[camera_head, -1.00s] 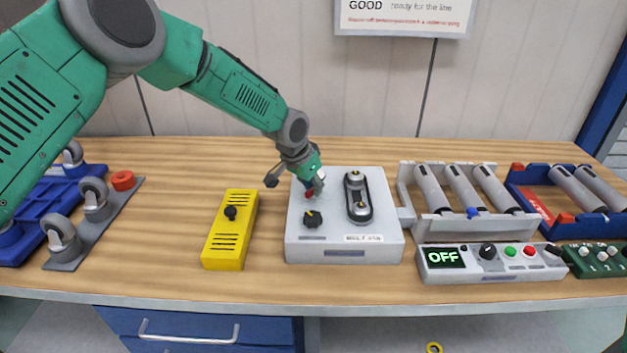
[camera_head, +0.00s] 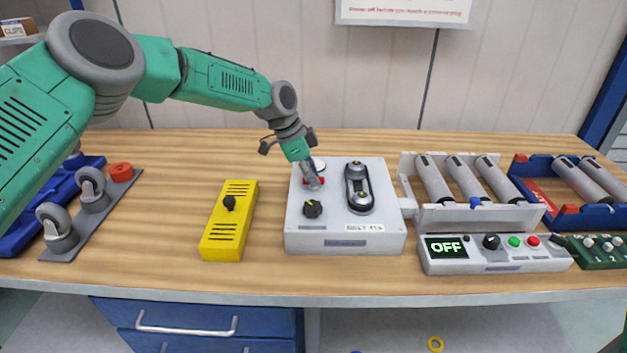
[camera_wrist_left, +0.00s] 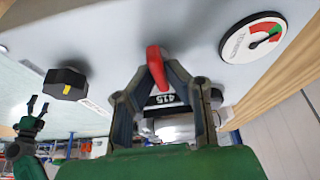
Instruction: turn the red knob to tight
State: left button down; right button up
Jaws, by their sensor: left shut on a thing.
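The red knob (camera_head: 313,182) is on the back left of the white box (camera_head: 345,246) with the belt on top. My left gripper (camera_wrist_left: 156,85) is shut on it; in the wrist view the knob (camera_wrist_left: 155,66) shows as a red bar at the fingertips. A round white tension dial (camera_wrist_left: 252,40) with a coloured band is beside it; whether its needle is on red or green is hard to tell. It is partly hidden behind the gripper in the head view (camera_head: 318,163).
A black knob (camera_head: 312,209) with a yellow mark is in front of the red knob. The belt (camera_head: 358,188) runs to its right. A yellow box (camera_head: 228,245) stands left. A control panel (camera_head: 497,260) reading OFF and a roller unit (camera_head: 480,217) are right.

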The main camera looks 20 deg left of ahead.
pick_arm(q)
jog(key=shift+w+a+m, duration=0.1)
jog(key=shift+m, duration=0.3)
jog(key=c, duration=1.6)
grip_release()
jog(key=shift+a+r, duration=0.15)
jog(key=shift+r, duration=0.2)
jog(key=v, duration=1.1)
jog(key=shift+w, duration=0.15)
jog(key=shift+a, duration=0.1)
